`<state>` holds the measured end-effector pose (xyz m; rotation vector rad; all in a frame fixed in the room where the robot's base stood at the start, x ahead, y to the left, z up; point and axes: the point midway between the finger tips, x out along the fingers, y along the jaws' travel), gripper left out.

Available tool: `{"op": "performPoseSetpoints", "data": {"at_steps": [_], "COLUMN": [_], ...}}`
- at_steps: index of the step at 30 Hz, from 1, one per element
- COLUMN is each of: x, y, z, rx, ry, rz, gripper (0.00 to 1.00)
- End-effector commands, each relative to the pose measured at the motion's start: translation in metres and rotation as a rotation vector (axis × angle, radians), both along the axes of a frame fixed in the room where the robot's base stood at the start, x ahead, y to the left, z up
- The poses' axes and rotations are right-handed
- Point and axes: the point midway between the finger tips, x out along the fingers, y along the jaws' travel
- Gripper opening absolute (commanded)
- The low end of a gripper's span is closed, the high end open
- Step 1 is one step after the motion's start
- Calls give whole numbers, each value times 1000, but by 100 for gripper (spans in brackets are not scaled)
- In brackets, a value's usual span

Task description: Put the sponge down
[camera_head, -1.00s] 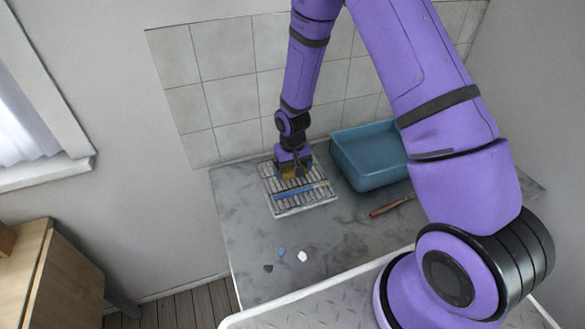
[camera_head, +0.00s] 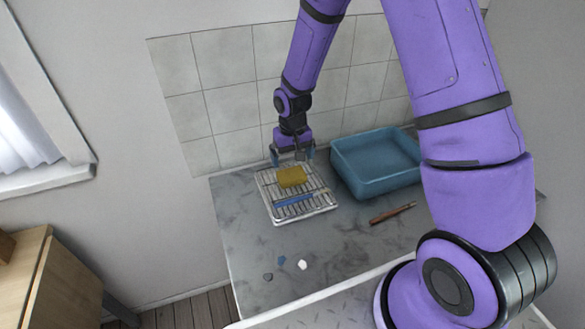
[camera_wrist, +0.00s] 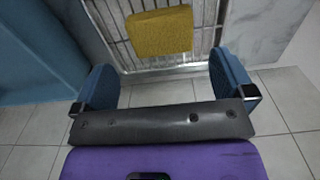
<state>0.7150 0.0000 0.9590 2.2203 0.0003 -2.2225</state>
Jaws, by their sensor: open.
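The yellow sponge (camera_head: 292,177) lies on the wire rack (camera_head: 303,214) on the grey counter. In the wrist view the sponge (camera_wrist: 160,32) rests on the rack's bars, beyond my fingertips. My gripper (camera_head: 292,156) is above the rack's back edge, behind the sponge and apart from it. In the wrist view the blue fingers of my gripper (camera_wrist: 162,85) are spread wide with nothing between them.
A blue-handled tool (camera_head: 295,199) lies on the rack in front of the sponge. A blue basin (camera_head: 375,163) stands right of the rack. A wooden-handled tool (camera_head: 392,213) and small pebble-like pieces (camera_head: 302,264) lie on the counter. The tiled wall is close behind.

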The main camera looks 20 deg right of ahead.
Motion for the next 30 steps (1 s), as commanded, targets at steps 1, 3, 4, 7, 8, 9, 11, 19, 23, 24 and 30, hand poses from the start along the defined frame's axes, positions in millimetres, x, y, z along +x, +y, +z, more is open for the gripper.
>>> {"op": "performPoseSetpoints", "data": {"at_steps": [1, 3, 4, 7, 8, 9, 11, 19, 23, 24, 30], "x": [0, 1, 1, 0, 0, 0, 0, -2, -9, -11, -32], "y": [0, 0, -1, 0, 0, 0, 0, -3, -9, -11, -23], "z": [9, 19, 23, 32, 34, 36, 39, 56, 89, 101, 159], "rx": [0, 0, 0, 0, 0, 0, 0, -3, -8, -10, -19], "ry": [-3, -3, -3, -2, -2, -1, 0, -16, -46, -58, -113], "rz": [-1, -1, -1, -1, -1, 0, 0, 0, 0, 0, 0], "gripper": [100, 100, 100, 100, 100, 100, 100, 100, 100, 100, 100]}}
